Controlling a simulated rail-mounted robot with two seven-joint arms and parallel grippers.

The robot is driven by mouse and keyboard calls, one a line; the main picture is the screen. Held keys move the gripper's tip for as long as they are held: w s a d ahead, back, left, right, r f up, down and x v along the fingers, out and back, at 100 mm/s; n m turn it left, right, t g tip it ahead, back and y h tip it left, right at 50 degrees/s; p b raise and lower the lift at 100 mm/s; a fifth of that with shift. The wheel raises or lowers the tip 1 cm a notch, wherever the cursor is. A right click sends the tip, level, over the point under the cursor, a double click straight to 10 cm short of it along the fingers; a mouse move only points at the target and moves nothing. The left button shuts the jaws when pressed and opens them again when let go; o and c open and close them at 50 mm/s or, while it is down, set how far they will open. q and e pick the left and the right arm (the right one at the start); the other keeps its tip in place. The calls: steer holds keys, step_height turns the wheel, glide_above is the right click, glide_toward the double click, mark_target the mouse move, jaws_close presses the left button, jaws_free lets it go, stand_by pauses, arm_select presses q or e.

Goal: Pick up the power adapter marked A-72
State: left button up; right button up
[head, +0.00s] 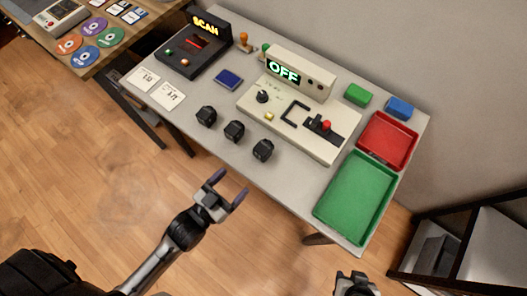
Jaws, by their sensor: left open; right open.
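Three black power adapters stand in a row near the table's front edge: a left one (206,116), a middle one (234,131) and a right one (262,150). No marking is readable on any of them, so I cannot tell which is A-72. Two white cards with print, one (143,78) and another (168,95), lie left of the adapters. My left gripper (227,187) is open and empty, in front of the table edge and apart from the adapters. My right gripper (352,284) shows only partly at the bottom edge.
A beige console reading OFF (270,112) stands behind the adapters. A black SCAN device (187,58) and a blue pad (228,79) are at the left. A green tray (330,211) and a red tray (370,158) are at the right. Green (357,94) and blue (399,107) blocks sit behind.

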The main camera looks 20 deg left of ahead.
mark_target(258, 154)
arm_select(q)
steer(key=b+x, duration=0.1)
steer(key=x, duration=0.6)
steer(key=shift+w+d, duration=0.1)
steer(key=shift+w, duration=0.1)
steer(key=x, duration=0.1)
steer(key=b+x, duration=0.1)
steer(key=x, duration=0.1)
steer(key=b+x, duration=0.1)
steer(key=shift+w+a+f, duration=0.15)
steer(key=shift+w+a, duration=0.15)
steer(key=shift+w, duration=0.05)
steer(key=shift+w+d, duration=0.15)
steer(key=shift+w, duration=0.15)
steer(key=shift+c, duration=0.2)
steer(key=c, duration=1)
